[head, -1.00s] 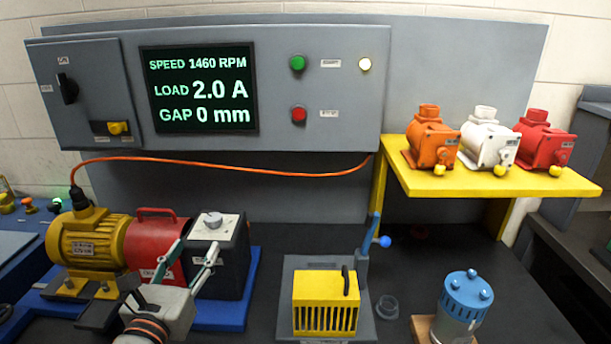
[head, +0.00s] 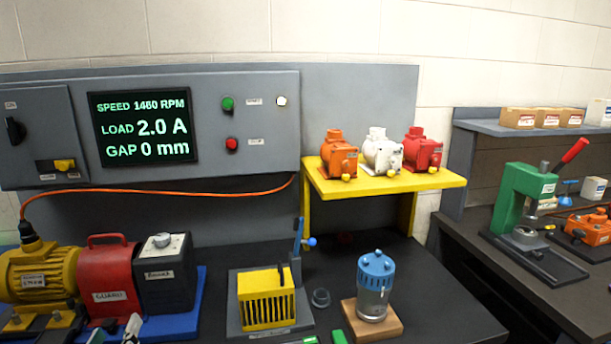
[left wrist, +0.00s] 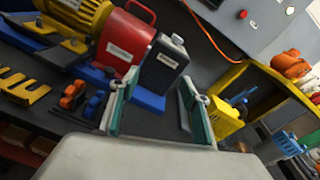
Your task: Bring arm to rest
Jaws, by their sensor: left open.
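My left gripper (head: 116,333) shows only as small parts at the bottom edge of the head view, in front of the motor rig. In the left wrist view its two teal-padded fingers (left wrist: 155,108) are spread apart with nothing between them. Beyond them are the black box with a knob (left wrist: 165,68), the red guard (left wrist: 124,42) and the yellow motor (left wrist: 75,18). The rig's black box (head: 166,275) and red guard (head: 108,282) stand upright on a blue base. The fingers look clear of them. My right gripper is not in view.
Orange (head: 339,158), white (head: 382,155) and red (head: 424,150) motors stand on a yellow shelf (head: 400,187). A yellow slotted block (head: 265,307) and a blue-topped motor (head: 375,285) stand on the bench. A green press (head: 527,205) is on the right bench.

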